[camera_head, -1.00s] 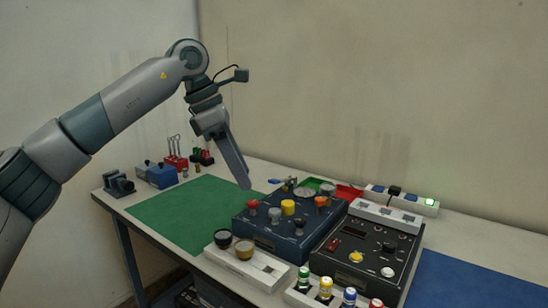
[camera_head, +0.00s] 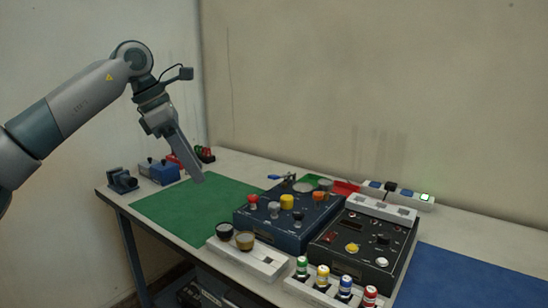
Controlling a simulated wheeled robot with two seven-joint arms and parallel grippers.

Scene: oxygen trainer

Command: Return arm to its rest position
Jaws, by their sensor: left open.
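My left arm comes in from the left, and its left gripper (camera_head: 198,178) hangs pointing down and right above the far part of the green mat (camera_head: 170,218). It is open and holds nothing that I can see; the fingers overlap from this side. It is left of the blue panel box (camera_head: 270,236) with coloured knobs and apart from it. My right gripper is not in view.
A black control box (camera_head: 340,262) stands right of the blue box. Small blue blocks (camera_head: 164,172) stand at back left. A blue mat (camera_head: 470,283) lies clear at right.

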